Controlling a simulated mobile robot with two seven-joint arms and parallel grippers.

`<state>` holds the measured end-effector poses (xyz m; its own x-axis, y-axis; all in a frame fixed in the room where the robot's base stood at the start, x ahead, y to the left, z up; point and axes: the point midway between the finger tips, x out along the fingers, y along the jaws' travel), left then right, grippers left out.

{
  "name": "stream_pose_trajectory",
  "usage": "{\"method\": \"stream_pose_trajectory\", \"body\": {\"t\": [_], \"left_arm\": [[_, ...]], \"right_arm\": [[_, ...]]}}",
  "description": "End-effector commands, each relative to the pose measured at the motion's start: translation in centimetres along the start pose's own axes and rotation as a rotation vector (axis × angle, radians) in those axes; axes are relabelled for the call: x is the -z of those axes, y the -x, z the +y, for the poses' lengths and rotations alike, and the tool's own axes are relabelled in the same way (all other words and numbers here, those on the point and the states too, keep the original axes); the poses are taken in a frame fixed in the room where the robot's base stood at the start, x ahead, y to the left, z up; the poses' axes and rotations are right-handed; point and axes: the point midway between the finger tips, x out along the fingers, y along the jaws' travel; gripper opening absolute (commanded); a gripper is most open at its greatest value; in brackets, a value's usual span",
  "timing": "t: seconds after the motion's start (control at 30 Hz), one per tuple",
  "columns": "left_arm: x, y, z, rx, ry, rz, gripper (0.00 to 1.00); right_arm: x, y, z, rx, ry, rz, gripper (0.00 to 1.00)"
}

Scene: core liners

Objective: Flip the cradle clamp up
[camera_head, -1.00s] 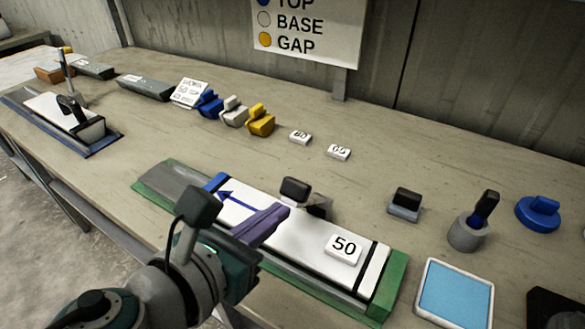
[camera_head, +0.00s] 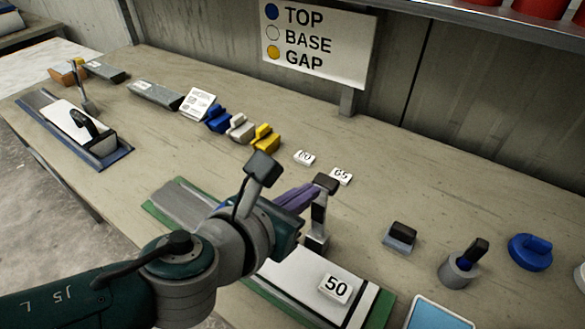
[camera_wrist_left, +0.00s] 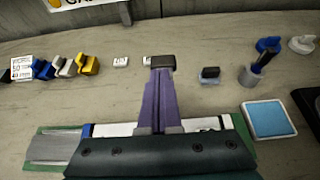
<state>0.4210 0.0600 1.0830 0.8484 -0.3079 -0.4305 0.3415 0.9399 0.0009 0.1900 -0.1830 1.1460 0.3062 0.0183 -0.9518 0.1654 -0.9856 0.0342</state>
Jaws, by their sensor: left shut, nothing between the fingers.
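My left gripper (camera_head: 312,192) has purple fingers, shut and empty, with the tips at the clamp's upper part. I cannot tell whether they touch it. My right gripper is not in view.
Two number blocks (camera_head: 341,176) lie behind the clamp. A black-topped grey block (camera_head: 400,237), a grey cup (camera_head: 459,271) and a blue cap (camera_head: 530,252) stand to the right. Blue, white and yellow pieces (camera_head: 241,127) sit at back left.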

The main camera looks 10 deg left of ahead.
Motion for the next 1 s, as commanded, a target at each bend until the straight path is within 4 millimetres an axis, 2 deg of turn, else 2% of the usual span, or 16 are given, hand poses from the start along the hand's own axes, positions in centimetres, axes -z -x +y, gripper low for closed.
{"method": "stream_pose_trajectory", "body": {"t": [0.17, 0.5, 1.0], "left_arm": [[-1.3, -1.5, 0.0, 0.000, 0.000, -0.002, 0.00], [-2.4, -3.8, 0.0, 0.000, 0.001, 0.000, 0.00], [-2.7, -4.5, 0.0, 0.000, 0.001, 0.000, 0.00]], "right_arm": [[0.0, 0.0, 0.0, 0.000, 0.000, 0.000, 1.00], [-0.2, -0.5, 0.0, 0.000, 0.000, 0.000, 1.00], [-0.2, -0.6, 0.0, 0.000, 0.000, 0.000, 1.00]]}}
